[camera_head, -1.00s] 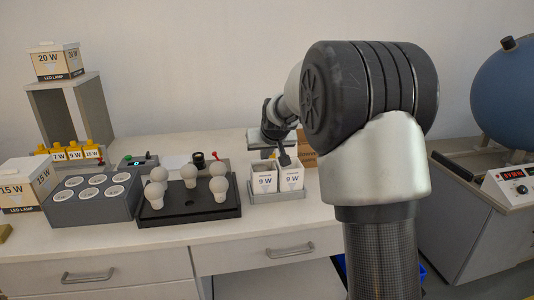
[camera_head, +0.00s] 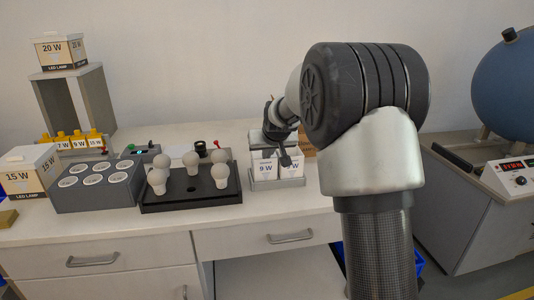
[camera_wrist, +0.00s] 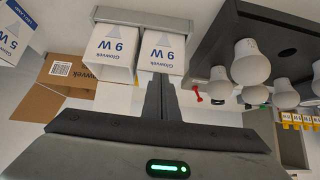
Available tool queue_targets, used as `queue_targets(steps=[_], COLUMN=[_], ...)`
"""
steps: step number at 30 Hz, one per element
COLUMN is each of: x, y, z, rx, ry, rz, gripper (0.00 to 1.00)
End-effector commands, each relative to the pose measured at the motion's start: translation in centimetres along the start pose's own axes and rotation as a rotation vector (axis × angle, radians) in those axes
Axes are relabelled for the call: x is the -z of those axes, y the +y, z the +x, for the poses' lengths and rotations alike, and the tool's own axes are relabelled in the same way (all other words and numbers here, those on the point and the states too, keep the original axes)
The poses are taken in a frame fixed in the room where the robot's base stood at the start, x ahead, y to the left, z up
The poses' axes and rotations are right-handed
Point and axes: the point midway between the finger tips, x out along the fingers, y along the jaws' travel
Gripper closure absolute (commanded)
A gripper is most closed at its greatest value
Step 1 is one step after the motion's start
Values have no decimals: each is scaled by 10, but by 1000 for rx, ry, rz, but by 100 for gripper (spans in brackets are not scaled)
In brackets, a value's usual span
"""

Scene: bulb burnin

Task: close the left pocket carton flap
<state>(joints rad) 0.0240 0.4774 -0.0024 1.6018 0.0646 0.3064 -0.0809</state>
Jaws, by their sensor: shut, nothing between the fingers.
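The left-pocket carton (camera_head: 263,169) is the one on the right in the upside-down wrist view (camera_wrist: 161,50). The right-pocket carton (camera_head: 292,168) is on the left there (camera_wrist: 112,48), and its top looks open. My gripper (camera_head: 286,161) is shut and empty. In the wrist view its fingertips (camera_wrist: 160,76) are at the top edge of the left-pocket carton; I cannot tell whether they touch it. I cannot make out the flap's angle, as the fingers partly cover that edge.
A black tray (camera_head: 215,202) with several bulbs stands left of the cartons. A grey block with round sockets (camera_head: 70,201) is farther left. A brown cardboard box (camera_wrist: 60,78) is close beside the right-pocket carton. The counter front (camera_head: 240,216) is clear.

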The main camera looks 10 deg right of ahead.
Motion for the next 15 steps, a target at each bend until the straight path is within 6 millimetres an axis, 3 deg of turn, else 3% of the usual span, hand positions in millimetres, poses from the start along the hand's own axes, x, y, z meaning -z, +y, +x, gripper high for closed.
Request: queue_targets(steps=[15], x=[4], y=[0], z=[7], rx=[0], ry=[-1], rz=[0], gripper=[100])
